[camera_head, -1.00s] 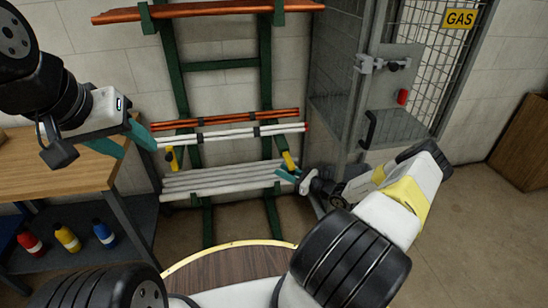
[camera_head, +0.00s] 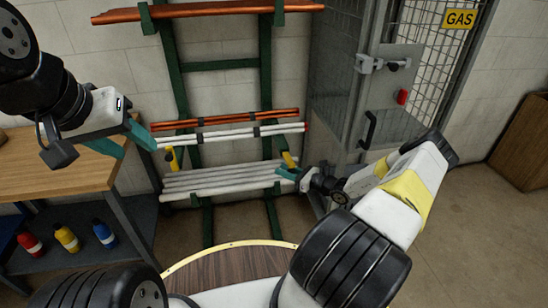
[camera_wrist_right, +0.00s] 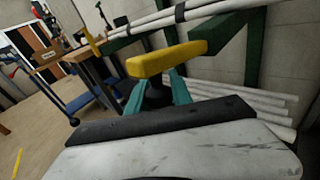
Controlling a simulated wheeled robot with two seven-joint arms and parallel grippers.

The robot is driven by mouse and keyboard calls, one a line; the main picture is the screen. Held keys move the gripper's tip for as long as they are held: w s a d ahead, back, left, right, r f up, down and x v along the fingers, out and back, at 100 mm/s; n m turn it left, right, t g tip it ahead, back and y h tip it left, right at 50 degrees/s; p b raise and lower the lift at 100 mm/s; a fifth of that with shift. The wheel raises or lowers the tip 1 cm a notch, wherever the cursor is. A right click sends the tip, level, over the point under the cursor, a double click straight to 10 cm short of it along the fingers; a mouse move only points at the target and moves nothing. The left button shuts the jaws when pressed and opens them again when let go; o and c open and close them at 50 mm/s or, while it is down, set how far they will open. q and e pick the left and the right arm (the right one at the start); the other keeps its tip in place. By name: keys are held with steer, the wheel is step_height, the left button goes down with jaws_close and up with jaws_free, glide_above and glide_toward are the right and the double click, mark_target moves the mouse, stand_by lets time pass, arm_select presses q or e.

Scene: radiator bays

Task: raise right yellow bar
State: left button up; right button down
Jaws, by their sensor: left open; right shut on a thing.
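The right yellow bar (camera_head: 289,160) is a short bar on the right green upright of the rack, just below the white pipes. My right gripper (camera_head: 287,173) is shut on it at the lower end. In the right wrist view the yellow bar (camera_wrist_right: 165,60) lies across the teal fingers of my right gripper (camera_wrist_right: 168,90), tilted a little. The left yellow bar (camera_head: 171,159) stands near the left upright. My left gripper (camera_head: 126,142) is open and empty, beside the left ends of the white pipes (camera_head: 230,133).
Grey pipes (camera_head: 222,179) lie on the rack below, and orange pipes (camera_head: 225,119) above. A mesh gas cage (camera_head: 395,90) stands close on the right. A wooden workbench (camera_head: 50,165) is on the left. Floor is open at right.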

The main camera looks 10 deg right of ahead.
mark_target(284, 155)
steer(key=r+m+g+h, duration=0.1)
steer(key=r+m+g, duration=0.3)
steer(key=g, duration=0.1)
steer(key=w+r+m+g+h, duration=0.1)
steer(key=r+g, duration=0.2)
steer(key=shift+a+m+h, duration=0.1)
steer(key=shift+m+h, duration=0.2)
steer(key=shift+m, duration=0.1)
steer(key=shift+w+r+m+g, duration=0.4)
steer(key=shift+w+m+g, duration=0.1)
steer(key=shift+g, duration=0.35)
steer(key=shift+w+r+m+g, duration=0.4)
steer(key=shift+w+m+g, duration=0.1)
steer(key=shift+g, duration=0.35)
steer(key=shift+r, duration=0.1)
steer(key=c, duration=1.2)
jaws_free()
steer(key=shift+w, duration=0.1)
steer(key=shift+o, duration=0.2)
